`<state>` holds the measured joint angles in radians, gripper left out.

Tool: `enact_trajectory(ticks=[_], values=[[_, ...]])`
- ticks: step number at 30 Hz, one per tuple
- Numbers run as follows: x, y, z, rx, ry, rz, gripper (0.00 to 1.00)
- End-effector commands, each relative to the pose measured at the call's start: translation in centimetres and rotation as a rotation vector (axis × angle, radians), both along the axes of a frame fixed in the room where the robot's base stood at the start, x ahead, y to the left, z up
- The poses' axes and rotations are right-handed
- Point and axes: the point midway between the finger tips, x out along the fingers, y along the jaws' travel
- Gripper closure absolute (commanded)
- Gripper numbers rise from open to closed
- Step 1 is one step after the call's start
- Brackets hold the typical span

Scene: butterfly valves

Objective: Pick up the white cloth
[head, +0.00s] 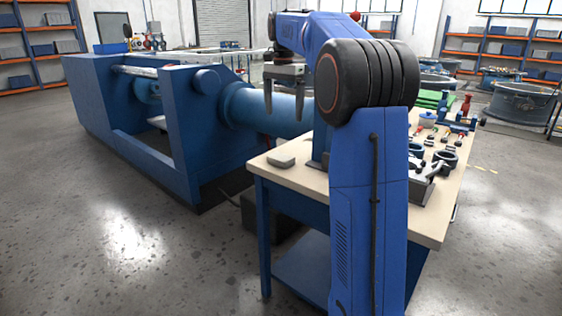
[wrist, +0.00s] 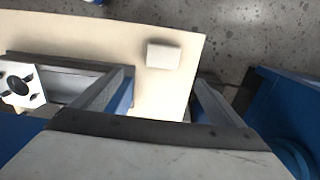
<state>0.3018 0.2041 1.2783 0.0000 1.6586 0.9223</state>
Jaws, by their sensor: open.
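The white cloth (head: 281,160) is a small, flat, pale rectangle, apparently folded. It lies on the cream top of the workbench (head: 300,180), near the near left corner. In the wrist view the cloth (wrist: 163,56) lies just beyond the fingertips, close to the bench edge. My gripper (head: 284,118) points down above the cloth, open and empty. In the wrist view its two fingers (wrist: 162,82) are spread wide, with bare bench top and some floor between them. The fingers do not touch the cloth.
A grey fixture with a white holed plate (wrist: 22,84) lies left of the fingers in the wrist view. Tools and parts (head: 440,150) crowd the bench's right side. A large blue machine (head: 180,120) stands left of the bench. Open floor (head: 120,240) lies in front.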

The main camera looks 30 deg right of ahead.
Motion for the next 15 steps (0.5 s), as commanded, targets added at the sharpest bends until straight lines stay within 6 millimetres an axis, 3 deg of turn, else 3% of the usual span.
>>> enact_trajectory(ticks=[15], values=[[-0.1, 0.1, -8.9, 0.001, 0.004, 0.001, 0.08]])
